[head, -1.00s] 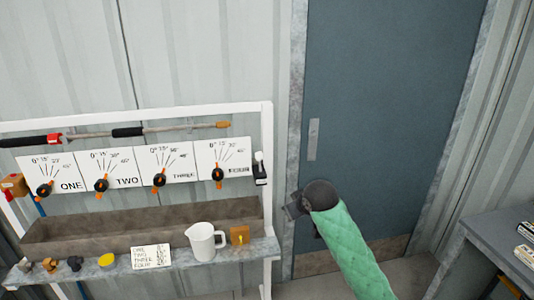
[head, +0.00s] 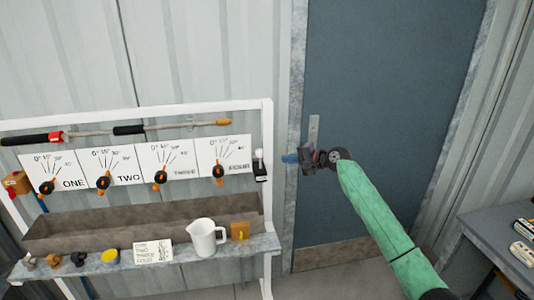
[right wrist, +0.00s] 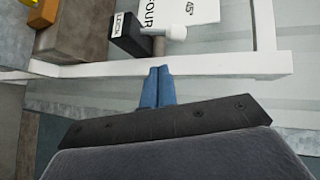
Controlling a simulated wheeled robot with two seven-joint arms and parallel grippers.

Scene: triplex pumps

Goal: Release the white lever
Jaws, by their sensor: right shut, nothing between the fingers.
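The white lever (head: 260,155) has a round white knob and sits at the right end of the panel row, beside the FOUR plate. Below it is a black lock block (head: 261,173). In the right wrist view, the lever (right wrist: 177,33) lies beyond my fingertips, with the block (right wrist: 128,36) marked LOCK to its left. My right gripper (head: 287,158) is to the right of the frame post, its blue fingers pointing left toward the lever. Its fingers (right wrist: 160,72) are shut and empty, with a gap to the lever. My left gripper is not in view.
A white frame post (head: 267,215) stands between the lever and my right gripper. Below are a trough (head: 140,226) and a shelf holding a white jug (head: 203,238) and an orange block (head: 240,231). A blue door (head: 385,100) is behind my arm; a grey table (head: 490,228) stands at right.

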